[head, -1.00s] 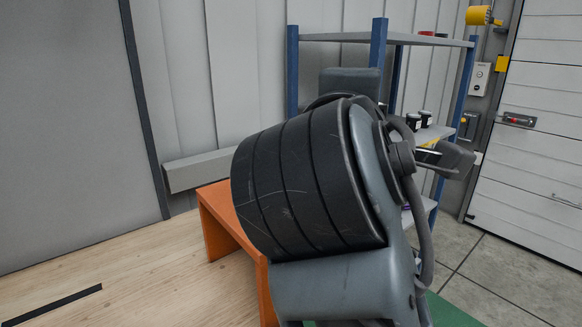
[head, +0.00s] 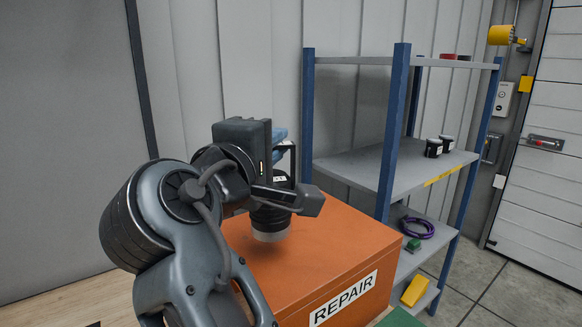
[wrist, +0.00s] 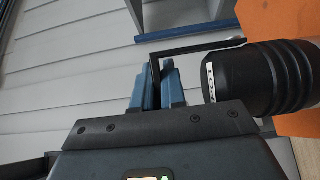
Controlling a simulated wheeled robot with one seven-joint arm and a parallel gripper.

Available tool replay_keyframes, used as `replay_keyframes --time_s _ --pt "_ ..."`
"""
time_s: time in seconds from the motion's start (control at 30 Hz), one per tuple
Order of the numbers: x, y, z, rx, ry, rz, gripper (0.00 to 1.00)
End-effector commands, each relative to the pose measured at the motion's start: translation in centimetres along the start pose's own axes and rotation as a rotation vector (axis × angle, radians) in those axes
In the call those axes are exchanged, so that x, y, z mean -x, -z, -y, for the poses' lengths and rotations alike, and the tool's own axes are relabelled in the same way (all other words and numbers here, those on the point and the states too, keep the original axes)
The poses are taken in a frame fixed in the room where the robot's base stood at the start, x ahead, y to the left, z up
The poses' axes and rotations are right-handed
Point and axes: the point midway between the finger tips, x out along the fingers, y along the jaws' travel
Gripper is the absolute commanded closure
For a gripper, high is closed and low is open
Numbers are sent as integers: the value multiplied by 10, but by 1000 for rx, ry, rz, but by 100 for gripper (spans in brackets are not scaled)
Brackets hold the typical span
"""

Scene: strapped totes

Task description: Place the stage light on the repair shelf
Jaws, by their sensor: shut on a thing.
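The stage light (head: 270,218) is a black ribbed cylinder with a pale lower end and a thin black bracket. In the head view it hangs upright over the top of the orange repair shelf (head: 342,247), which has a white REPAIR label on its front. I cannot tell whether the light touches that top. My gripper (head: 281,152) is above it, partly hidden by my arm. In the wrist view my gripper's blue fingers (wrist: 154,86) are shut on the bracket, and the black body of the stage light (wrist: 255,78) is to their right.
The orange top is bare to the right of the light.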

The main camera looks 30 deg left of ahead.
Motion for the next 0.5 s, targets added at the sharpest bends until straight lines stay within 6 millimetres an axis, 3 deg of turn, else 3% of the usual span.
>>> replay_keyframes --time_s 0.23,0.5 --pt "-2 6 9 0 -3 1 100" --pt "-2 5 41 1 -2 0 100"
